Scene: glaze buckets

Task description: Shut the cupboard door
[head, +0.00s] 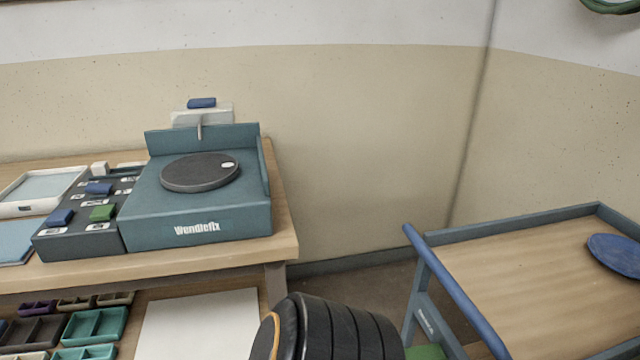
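No cupboard and no cupboard door show in the head view. Neither of my grippers can be seen, so I cannot tell whether they are open or shut or where they are relative to the door.
A wooden workbench (285,225) at left carries a teal Wendlefix machine (150,237) with a dark round plate (200,172), and a dark block box (85,245). Small trays (95,326) sit below. A blue-railed cart (500,262) with a blue disc (616,254) stands at right. Floor shows between them.

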